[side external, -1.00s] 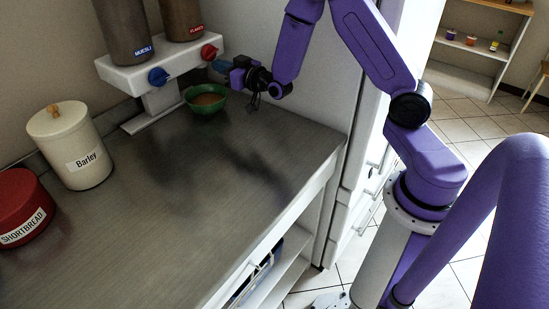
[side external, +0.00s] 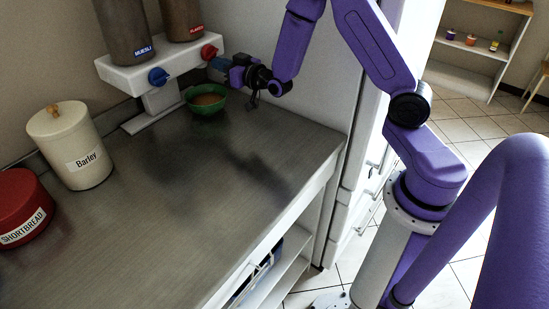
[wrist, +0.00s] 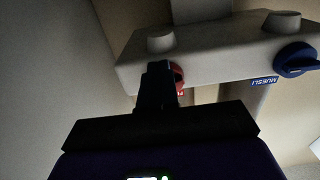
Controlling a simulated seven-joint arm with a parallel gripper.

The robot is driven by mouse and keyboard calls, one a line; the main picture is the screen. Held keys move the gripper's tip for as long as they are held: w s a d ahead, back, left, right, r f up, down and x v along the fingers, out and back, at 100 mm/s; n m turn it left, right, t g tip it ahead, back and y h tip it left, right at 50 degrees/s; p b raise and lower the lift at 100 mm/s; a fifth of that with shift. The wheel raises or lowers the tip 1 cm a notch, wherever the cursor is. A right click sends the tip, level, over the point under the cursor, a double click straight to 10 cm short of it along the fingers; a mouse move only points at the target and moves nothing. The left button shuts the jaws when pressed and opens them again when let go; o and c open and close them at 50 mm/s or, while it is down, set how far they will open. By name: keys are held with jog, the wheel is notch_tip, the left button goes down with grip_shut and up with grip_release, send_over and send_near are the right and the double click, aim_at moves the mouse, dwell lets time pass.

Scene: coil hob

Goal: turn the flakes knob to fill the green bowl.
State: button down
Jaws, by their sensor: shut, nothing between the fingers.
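The flakes knob (side external: 209,52) is red and sits on the front of the white dispenser (side external: 128,73), under the canister labelled FLAKES (side external: 184,16). The green bowl (side external: 207,109) stands on the counter below it, with brownish contents showing inside. My gripper (side external: 221,64) is just right of the red knob and above the bowl's right side. In the wrist view my gripper (wrist: 158,75) is shut, its fingers together at the red knob (wrist: 178,77) and partly covering it. Whether they touch it I cannot tell. The knob's exact angle is unclear.
The blue MUESLI knob (side external: 158,76) is left of the red one. A Barley jar (side external: 71,147) and a red shortbread tin (side external: 22,207) stand on the left of the counter (side external: 170,215). A pale upright panel (side external: 325,70) is behind my gripper. The counter's middle is clear.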

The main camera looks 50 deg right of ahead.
jog(key=shift+a, duration=0.4)
dwell(0.7)
jog(key=shift+a+f, duration=0.1)
jog(key=shift+f, duration=0.3)
jog(key=s, duration=0.6)
dwell(0.5)
jog(key=w+m, duration=0.6)
jog(key=shift+a, duration=0.35)
dwell(0.5)
jog(key=shift+d+r, duration=0.25)
jog(key=shift+r, duration=0.25)
dwell(1.4)
